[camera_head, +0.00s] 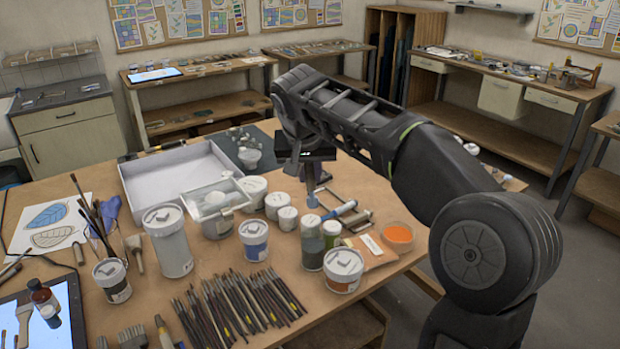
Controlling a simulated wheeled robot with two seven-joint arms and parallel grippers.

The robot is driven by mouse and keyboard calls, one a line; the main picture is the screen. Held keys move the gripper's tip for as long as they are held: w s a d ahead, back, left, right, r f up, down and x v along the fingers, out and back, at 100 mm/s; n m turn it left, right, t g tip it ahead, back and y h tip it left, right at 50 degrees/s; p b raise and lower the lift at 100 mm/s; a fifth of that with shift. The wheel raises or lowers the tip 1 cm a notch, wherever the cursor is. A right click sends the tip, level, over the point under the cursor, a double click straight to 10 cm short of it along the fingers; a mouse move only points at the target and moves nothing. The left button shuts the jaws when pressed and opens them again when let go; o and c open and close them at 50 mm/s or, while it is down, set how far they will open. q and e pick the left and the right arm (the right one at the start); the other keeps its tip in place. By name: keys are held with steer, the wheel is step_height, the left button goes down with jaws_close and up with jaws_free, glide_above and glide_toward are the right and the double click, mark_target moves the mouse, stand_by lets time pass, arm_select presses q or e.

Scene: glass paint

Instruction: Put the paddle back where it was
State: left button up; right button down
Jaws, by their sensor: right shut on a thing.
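My right arm comes in from the right and reaches over the worktable. Its gripper (309,181) points down behind the white-lidded jars, near the middle of the table. It is shut on a slim thing, which I take to be the paddle; the arm and gripper hide most of it. A small blue piece (313,201) shows just below the fingers; I cannot tell whether it belongs to the paddle or lies on the table. My left gripper is not in view.
Several lidded jars (168,244) stand around a white tray (175,172) and a clear box (215,205). Many brushes (238,307) lie in front. A dark mat (240,140) lies at the back.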

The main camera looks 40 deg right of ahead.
steer(key=shift+r, duration=3.95)
